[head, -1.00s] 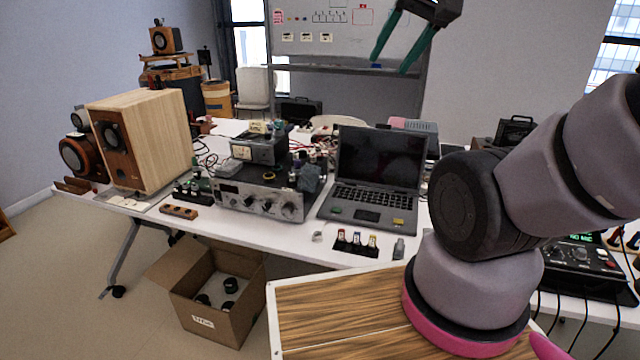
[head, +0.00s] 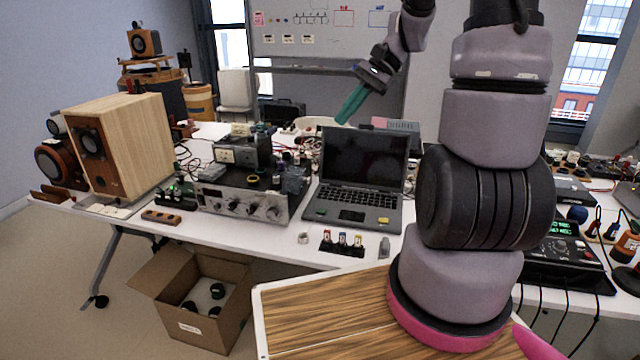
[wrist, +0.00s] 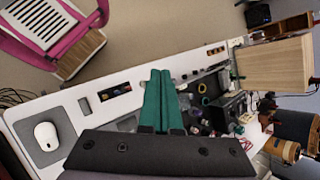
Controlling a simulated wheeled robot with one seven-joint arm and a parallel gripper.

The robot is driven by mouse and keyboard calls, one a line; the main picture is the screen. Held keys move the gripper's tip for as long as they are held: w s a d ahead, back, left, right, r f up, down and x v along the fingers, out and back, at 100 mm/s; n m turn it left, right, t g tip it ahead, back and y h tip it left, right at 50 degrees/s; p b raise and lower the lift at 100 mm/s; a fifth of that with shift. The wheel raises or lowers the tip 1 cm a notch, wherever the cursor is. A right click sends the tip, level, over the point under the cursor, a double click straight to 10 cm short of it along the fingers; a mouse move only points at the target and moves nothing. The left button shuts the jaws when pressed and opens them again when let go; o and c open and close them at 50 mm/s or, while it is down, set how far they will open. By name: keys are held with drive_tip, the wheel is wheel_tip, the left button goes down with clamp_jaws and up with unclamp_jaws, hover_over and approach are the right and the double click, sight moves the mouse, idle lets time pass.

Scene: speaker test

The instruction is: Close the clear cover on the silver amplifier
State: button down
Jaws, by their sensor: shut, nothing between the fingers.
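The silver amplifier (head: 242,203) stands on the white table left of the laptop, its knobbed front facing me. A dark unit with a meter (head: 240,152) shows at its back, and small dark parts are on or beside its top. I cannot make out the clear cover or its position. My gripper (head: 350,104) has green fingers, shut and empty, in the air above and behind the laptop, right of the amplifier. In the wrist view the shut fingers (wrist: 160,76) point toward the table and hide part of it.
An open laptop (head: 360,180) stands right of the amplifier. A wooden speaker (head: 125,145) stands left of it. Small colored connectors (head: 342,243) lie in front of the laptop. An open cardboard box (head: 203,290) is on the floor below. A mouse (wrist: 46,136) shows in the wrist view.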

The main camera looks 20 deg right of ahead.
drive_tip(key=w+d+f+m+t+y, duration=0.1)
drive_tip(key=w+d+f+m+y, duration=0.25)
drive_tip(key=f, duration=0.35)
drive_tip(key=w+d+f+m+t+y, duration=0.1)
drive_tip(key=w+d+f+m+y, duration=0.2)
drive_tip(key=f, duration=0.5)
drive_tip(key=m+t+y, duration=0.2)
drive_tip(key=m+t, duration=0.6)
approach(298, 181)
drive_tip(key=w, duration=0.1)
drive_tip(key=w+a, duration=0.1)
drive_tip(key=w, duration=0.2)
drive_tip(key=shift+w+a, duration=0.15)
drive_tip(key=shift+a, duration=0.1)
drive_tip(key=shift+r, duration=0.1)
